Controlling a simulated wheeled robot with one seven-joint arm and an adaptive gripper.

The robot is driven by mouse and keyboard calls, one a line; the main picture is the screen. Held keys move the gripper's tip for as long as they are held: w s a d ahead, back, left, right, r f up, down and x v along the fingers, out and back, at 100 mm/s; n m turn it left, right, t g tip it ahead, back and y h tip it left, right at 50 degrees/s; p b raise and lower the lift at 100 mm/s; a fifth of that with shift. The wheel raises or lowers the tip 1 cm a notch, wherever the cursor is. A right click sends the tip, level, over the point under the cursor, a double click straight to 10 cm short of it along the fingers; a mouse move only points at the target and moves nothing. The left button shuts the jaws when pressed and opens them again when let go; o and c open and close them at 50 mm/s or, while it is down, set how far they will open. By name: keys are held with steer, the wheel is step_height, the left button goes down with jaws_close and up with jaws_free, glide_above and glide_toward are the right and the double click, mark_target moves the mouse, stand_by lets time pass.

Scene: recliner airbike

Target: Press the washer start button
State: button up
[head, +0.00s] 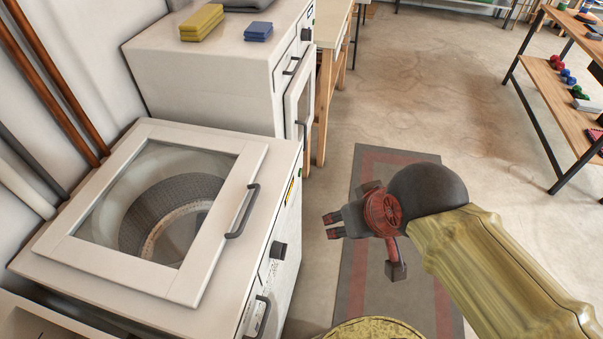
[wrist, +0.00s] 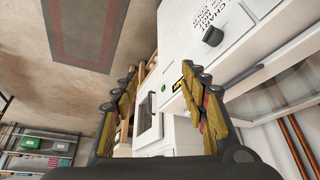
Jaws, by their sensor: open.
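The white washer (head: 200,291) stands at left in the head view, its lid with a glass window (head: 165,200) shut on top. Its front panel carries a dark knob (head: 279,250) and a yellow label (head: 290,190). In the wrist view the panel is at upper right, with the knob (wrist: 212,36), the label (wrist: 177,84) and a small green spot (wrist: 164,88) that looks like a button. My gripper (head: 328,226) is open and empty, in front of the washer and apart from it. Its spread fingers (wrist: 163,75) frame the green spot in the wrist view.
A second white appliance (head: 200,75) stands behind the washer, with yellow cloths (head: 202,22) and blue cloths (head: 258,31) on top. A grey and red mat (head: 375,165) lies on the floor. A wooden shelf (head: 560,95) stands at right.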

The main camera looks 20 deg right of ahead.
steer(key=c, duration=1)
jaws_close()
stand_by(0.7)
